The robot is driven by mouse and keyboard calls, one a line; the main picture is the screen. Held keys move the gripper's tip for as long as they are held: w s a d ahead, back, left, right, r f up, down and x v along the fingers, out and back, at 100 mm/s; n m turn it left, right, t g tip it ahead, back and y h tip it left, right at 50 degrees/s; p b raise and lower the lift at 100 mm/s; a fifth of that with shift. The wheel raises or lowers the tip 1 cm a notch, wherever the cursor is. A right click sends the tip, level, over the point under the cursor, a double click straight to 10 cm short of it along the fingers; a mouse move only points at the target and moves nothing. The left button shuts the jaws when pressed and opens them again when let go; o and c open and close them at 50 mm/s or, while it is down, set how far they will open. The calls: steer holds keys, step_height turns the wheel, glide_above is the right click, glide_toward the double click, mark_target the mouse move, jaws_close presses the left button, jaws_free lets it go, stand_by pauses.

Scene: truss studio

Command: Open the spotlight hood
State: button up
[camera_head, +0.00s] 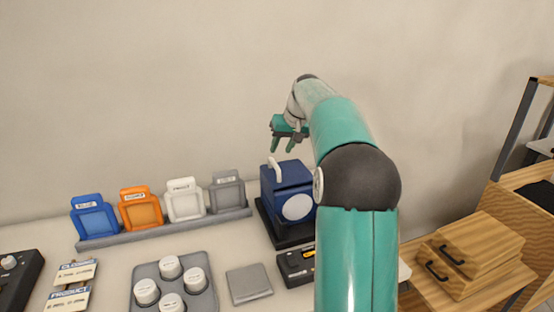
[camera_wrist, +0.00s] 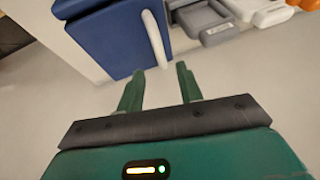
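The spotlight (camera_head: 290,204) is a dark blue box with a pale round lens, on a black base at the middle right of the table in the head view. Its hood (camera_head: 288,174) is the blue top panel with a white upright handle (camera_head: 275,169), and it looks shut. In the wrist view, the blue hood (camera_wrist: 98,35) and white handle (camera_wrist: 154,38) are ahead of the fingers. My gripper (camera_head: 282,146) is above the handle, pointing down, apart from it. In the wrist view its green fingers (camera_wrist: 160,85) are spread with nothing between them.
A grey rack (camera_head: 165,230) with blue, orange, white and grey frames stands left of the spotlight. A tray (camera_head: 146,268) with white round pieces, a grey pad (camera_head: 248,284) and a black device (camera_head: 297,267) lie in front. Wooden drawers (camera_head: 470,260) are at right.

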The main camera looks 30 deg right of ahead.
glide_above(287, 176)
steer(key=w+a, duration=0.2)
steer(key=f, duration=0.5)
steer(key=shift+w+a+f, duration=0.2)
steer(key=shift+f, duration=0.15)
jaws_close()
